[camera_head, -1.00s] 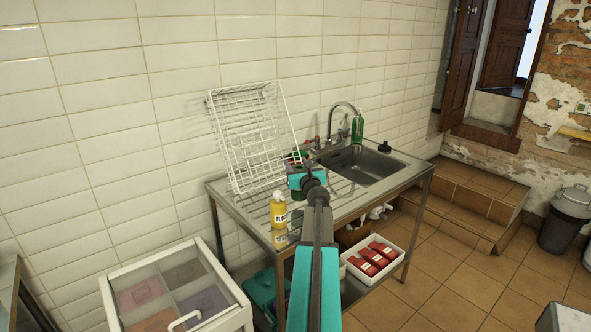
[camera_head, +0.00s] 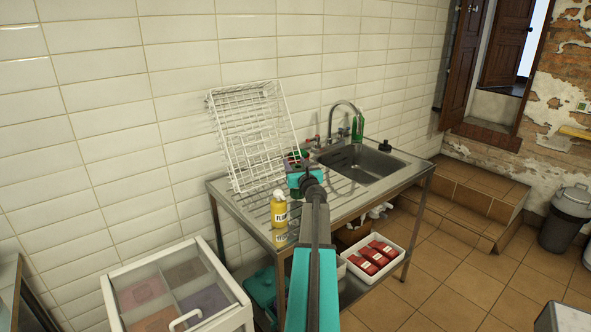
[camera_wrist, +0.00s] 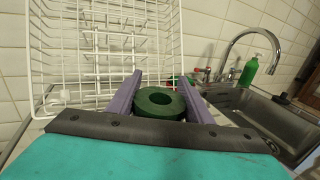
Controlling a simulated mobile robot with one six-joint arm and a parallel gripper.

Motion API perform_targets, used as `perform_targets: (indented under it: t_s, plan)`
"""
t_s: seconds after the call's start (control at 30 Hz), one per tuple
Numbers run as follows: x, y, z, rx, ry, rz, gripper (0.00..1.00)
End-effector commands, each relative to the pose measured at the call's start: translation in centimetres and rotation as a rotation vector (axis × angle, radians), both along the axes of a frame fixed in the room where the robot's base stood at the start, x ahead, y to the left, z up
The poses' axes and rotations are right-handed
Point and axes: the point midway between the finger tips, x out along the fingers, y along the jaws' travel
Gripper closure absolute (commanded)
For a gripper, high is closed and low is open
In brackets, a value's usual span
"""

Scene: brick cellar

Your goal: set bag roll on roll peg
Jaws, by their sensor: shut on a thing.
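The bag roll (camera_wrist: 145,108) is a dark green ring with a hole through its middle, seen in the wrist view with the hole facing up toward the camera. My gripper (camera_wrist: 160,80) is shut on it, with a purple finger on each side. In the head view my gripper (camera_head: 302,172) is above the metal sink counter, in front of the white wire rack; my wrist mostly hides the roll there. I cannot make out the roll peg in either view.
The white wire rack (camera_head: 248,140) leans on the tiled wall. A yellow bottle (camera_head: 279,211) stands on the counter (camera_head: 345,203), left of my arm. A sink (camera_head: 360,163) with a tap (camera_head: 345,104) and green bottle (camera_head: 358,128) is at right. A white tray (camera_head: 385,273) sits below.

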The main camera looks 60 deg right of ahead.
Motion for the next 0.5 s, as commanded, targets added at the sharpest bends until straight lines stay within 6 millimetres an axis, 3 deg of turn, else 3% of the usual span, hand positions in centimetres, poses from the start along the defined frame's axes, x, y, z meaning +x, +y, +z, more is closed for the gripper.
perform_targets:
  t_s: [0.2, 0.5]
  plan:
    - [-0.1, -0.1, -1.9, -0.001, 0.001, -0.001, 0.99]
    - [-0.1, 0.0, -2.0, -0.001, 0.000, -0.001, 0.99]
